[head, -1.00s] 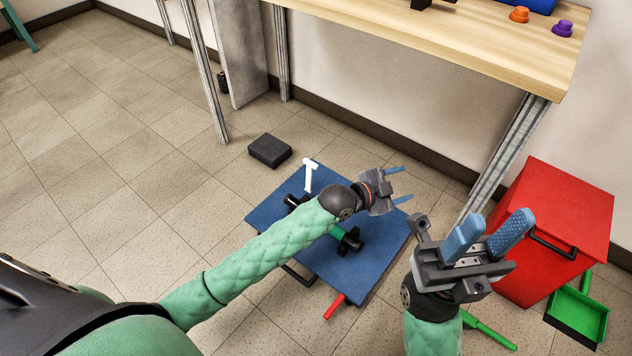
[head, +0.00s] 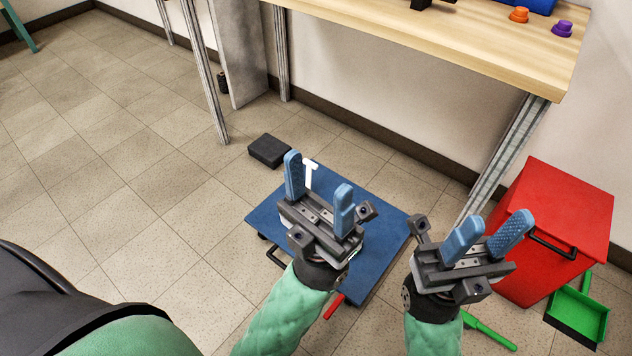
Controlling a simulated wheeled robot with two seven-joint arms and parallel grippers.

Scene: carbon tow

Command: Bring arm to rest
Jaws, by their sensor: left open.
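My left gripper (head: 318,172) is raised above the blue platform, with its two blue fingers pointing up and spread apart; it is empty. Its green forearm (head: 283,315) comes up from the bottom edge. My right gripper (head: 497,222) is at the right, beside the red cabinet in the picture, with its blue fingers apart and nothing between them. The two grippers are apart, at similar heights in the picture. The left gripper hides the middle of the platform and the dark parts on it.
The blue platform (head: 372,255) stands on the floor with a white T-shaped piece (head: 309,174). A black block (head: 268,150) lies behind it. A red cabinet (head: 563,205), green tray (head: 578,315) and wooden table (head: 480,45) are at the right. The left floor is clear.

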